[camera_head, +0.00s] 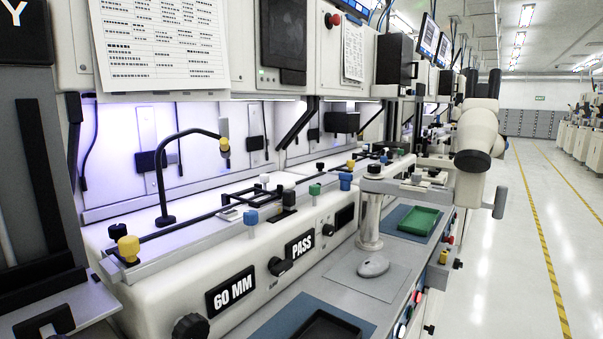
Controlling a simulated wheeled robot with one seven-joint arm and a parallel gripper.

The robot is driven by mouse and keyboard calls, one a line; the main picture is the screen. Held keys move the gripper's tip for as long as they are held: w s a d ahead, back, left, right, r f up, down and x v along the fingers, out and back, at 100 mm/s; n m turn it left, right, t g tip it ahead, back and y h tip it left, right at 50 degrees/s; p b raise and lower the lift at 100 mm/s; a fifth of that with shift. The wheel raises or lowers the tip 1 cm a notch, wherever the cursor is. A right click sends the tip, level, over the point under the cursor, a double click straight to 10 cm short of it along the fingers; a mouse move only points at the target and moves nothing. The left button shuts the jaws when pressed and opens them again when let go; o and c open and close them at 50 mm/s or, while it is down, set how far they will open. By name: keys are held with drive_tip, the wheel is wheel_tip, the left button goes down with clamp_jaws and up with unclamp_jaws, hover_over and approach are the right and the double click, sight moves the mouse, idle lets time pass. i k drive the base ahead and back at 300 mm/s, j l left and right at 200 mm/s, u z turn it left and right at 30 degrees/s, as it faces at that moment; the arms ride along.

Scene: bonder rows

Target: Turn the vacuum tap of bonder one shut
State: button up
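A round black knob (190,327) is at the bottom edge. No label reading "vacuum" or "bonder one" is legible, so I cannot tell which tap or machine is meant. My gripper is not in view.
A white microscope (475,150) on a post stands over the grey worktop (345,285). A green tray (418,221) and a black tray (325,328) lie on blue mats. More machines recede behind. The aisle floor (515,250) at right, with yellow lines, is clear.

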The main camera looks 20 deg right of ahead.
sight(345, 179)
drive_tip(key=i+l+u, duration=0.15)
drive_tip(key=l+u, duration=0.25)
drive_tip(key=i+l+u, duration=0.1)
drive_tip(key=l+u, duration=0.2)
drive_tip(key=u, duration=0.15)
